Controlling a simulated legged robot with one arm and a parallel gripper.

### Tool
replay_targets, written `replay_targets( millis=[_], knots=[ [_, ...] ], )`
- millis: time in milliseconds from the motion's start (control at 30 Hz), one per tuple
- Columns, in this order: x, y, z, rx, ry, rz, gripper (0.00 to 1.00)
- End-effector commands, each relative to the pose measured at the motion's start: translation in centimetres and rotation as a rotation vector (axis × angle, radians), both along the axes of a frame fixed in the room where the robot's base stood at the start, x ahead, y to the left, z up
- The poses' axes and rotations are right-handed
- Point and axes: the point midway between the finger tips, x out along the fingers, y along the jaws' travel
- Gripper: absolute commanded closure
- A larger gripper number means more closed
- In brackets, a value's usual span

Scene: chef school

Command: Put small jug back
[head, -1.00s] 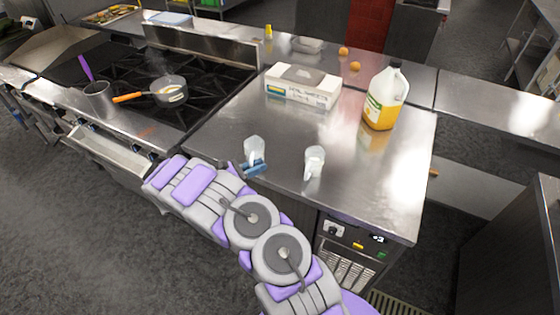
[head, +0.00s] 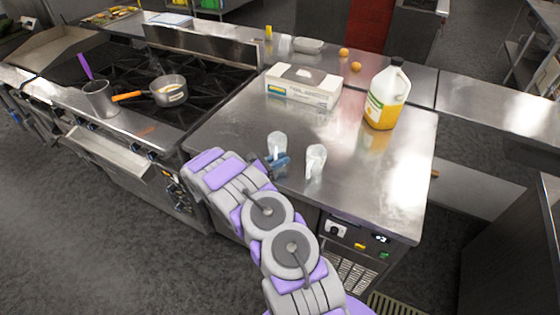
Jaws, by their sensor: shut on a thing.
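Two small clear jugs are in the head view at the near edge of the steel counter (head: 390,185). My gripper (head: 277,161) is shut on the left small jug (head: 277,142), which is upright. The gripper's blue fingers are at the jug's lower part, and my arm hides some of the area below. I cannot tell whether this jug touches the counter. The other small jug (head: 315,158) stands upright on the counter just to the right, with a narrow gap between them.
A cardboard box (head: 303,88) and a large jug of yellow liquid (head: 386,97) stand farther back on the counter. A stove (head: 205,85) with a steaming pan (head: 169,91) is to the left. The counter's right front is clear.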

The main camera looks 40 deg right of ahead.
Motion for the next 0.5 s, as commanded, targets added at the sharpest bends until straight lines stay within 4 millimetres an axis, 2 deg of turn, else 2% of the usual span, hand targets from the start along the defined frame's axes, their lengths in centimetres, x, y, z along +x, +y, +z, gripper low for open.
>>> replay_targets(
  millis=[300,333,500],
  knots=[
    [-0.04,-0.1,-0.19,0.0,-0.001,-0.001,1.0],
    [-0.04,-0.09,-0.14,0.0,-0.001,-0.001,0.79],
    [-0.03,-0.08,-0.12,0.0,0.0,-0.001,0.63]
  ],
)
